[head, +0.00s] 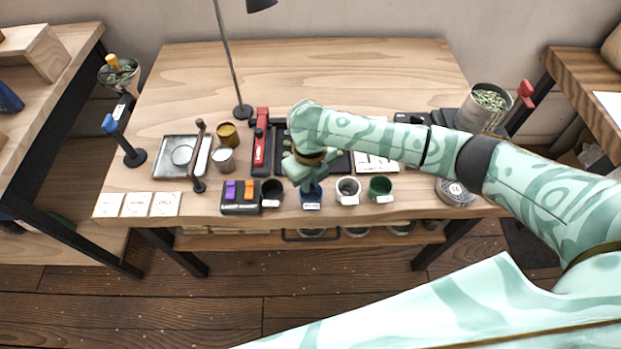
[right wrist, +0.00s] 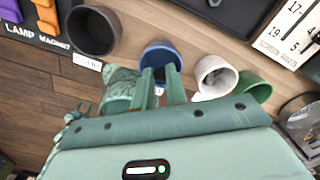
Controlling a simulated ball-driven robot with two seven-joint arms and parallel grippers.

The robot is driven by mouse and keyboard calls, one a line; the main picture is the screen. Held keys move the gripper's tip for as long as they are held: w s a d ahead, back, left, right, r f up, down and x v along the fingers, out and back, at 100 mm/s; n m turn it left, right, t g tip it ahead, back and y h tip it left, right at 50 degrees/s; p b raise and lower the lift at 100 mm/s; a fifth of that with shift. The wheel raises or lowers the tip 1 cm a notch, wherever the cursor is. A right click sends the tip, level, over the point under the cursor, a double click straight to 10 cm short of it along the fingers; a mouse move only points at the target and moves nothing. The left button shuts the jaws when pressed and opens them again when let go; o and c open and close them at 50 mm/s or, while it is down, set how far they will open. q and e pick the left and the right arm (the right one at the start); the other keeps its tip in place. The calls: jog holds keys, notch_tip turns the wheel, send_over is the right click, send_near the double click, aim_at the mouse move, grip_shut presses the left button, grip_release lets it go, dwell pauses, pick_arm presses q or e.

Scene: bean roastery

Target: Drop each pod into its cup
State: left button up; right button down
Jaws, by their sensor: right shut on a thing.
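A row of small labelled cups stands along the table's front edge: a black cup (head: 271,192), a blue cup (head: 311,197), a white cup (head: 348,190) and a green cup (head: 380,187). My right gripper (head: 308,182) is above the blue cup, pointing down. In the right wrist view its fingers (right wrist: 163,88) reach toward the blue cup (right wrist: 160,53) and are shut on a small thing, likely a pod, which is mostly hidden. The black cup (right wrist: 94,30), white cup (right wrist: 214,76) and green cup (right wrist: 254,87) show there too. My left gripper is out of view.
A black switch box (head: 240,209) with purple and orange levers stands left of the black cup. The back of the table (head: 330,75) is clear.

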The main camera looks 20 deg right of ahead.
jog(key=c, duration=1.3)
grip_release()
notch_tip(320, 180, up, 16)
jog(key=p, duration=0.6)
jog(key=shift+r+p, duration=0.1)
jog(key=shift+p, duration=0.2)
